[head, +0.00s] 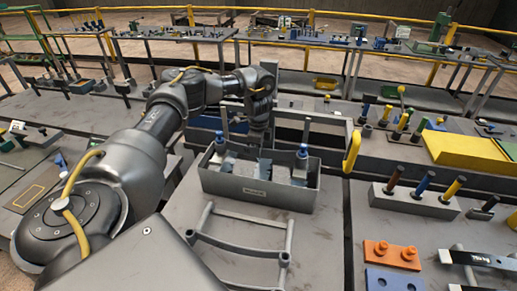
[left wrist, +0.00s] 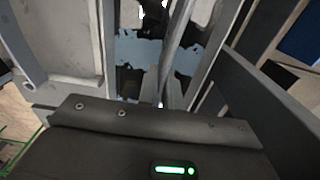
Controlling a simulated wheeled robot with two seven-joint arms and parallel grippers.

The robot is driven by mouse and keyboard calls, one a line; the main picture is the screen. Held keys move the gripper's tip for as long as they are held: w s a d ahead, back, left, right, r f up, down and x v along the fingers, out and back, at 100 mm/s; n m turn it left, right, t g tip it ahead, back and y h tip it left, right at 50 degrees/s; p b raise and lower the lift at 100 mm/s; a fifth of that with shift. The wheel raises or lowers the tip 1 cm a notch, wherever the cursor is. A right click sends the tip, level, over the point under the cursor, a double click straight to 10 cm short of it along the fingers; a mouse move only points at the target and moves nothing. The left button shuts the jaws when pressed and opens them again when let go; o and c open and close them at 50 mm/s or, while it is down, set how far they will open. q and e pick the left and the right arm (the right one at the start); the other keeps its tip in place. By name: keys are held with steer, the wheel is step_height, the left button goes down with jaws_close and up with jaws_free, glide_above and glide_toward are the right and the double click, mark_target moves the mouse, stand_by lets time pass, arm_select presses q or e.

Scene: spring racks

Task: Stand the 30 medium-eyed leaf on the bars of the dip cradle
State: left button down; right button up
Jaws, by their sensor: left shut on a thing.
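My left gripper (head: 259,142) points down over the back of a grey open-topped box, which I take for the dip cradle (head: 255,192). The box has blue-capped posts at its two ends and blue and grey surfaces inside. In the left wrist view, a thin, slightly curved grey strip (left wrist: 176,42), seemingly the leaf, runs up from between the fingers (left wrist: 164,97), which are shut on it. Blue patches show below it. The leaf's eyes and marking cannot be read, and I cannot tell whether it touches the bars. My right gripper is not in view.
A grey rail frame (head: 240,246) stands in front of the box. To the right are a block with coloured-handled pegs (head: 416,201), an orange block (head: 391,255), and a dark marked strip (head: 481,259). A yellow tray (head: 465,151) lies farther back. Benches with tools line the rear.

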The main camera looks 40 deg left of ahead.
arm_select(q)
steer(key=shift+w+f, duration=0.1)
steer(key=shift+f, duration=0.15)
stand_by(0.8)
steer(key=c, duration=1.5)
jaws_free()
steer(key=shift+d, duration=0.1)
steer(key=shift+o, duration=1)
steer(key=shift+s+f, duration=0.15)
steer(key=shift+s, duration=0.05)
steer(key=shift+o, duration=1.4)
